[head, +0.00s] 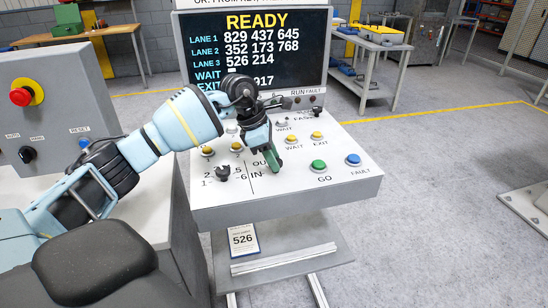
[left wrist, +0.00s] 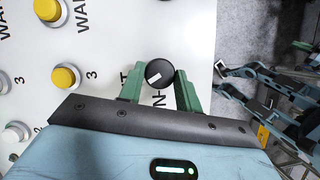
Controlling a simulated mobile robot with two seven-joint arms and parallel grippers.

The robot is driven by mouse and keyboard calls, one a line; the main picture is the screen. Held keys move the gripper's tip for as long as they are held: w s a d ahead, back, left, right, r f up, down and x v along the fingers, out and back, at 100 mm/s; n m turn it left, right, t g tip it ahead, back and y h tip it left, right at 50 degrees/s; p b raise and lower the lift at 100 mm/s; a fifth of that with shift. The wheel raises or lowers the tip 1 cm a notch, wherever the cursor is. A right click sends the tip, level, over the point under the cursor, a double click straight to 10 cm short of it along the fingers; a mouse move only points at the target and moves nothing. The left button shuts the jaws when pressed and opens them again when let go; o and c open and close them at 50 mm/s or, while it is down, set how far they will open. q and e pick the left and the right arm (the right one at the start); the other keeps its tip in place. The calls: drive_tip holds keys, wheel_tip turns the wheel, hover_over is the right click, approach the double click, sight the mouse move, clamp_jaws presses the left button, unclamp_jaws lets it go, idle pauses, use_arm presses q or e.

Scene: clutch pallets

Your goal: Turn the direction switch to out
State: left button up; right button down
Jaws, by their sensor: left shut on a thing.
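The direction switch is a round black knob (left wrist: 160,73) with a white mark. The mark sits on the knob's left side in the left wrist view and slants toward the end of the OUT label. My left gripper (left wrist: 160,88) has its green fingers on either side of the knob and is shut on it. In the head view my left gripper (head: 275,162) is down at the panel beside the OUT and IN labels and hides the knob. At the right of the left wrist view, blue and dark robot links with green parts show. Whether the right gripper is open is unclear.
The sloped control panel (head: 310,187) carries a black lane selector (head: 222,173), yellow WAIT and EXIT buttons, a green GO button (head: 319,166) and a blue FAULT button (head: 353,160). The screen (head: 255,50) behind reads READY. A grey box with a red stop button (head: 21,96) stands left.

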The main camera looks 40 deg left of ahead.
idle(0.5)
use_arm(q)
drive_tip(key=o, duration=1)
drive_tip(key=shift+c, duration=0.2)
drive_tip(key=shift+r, duration=0.1)
drive_tip(key=v, duration=0.7)
drive_tip(key=shift+a+r, duration=0.15)
drive_tip(key=shift+r, duration=0.15)
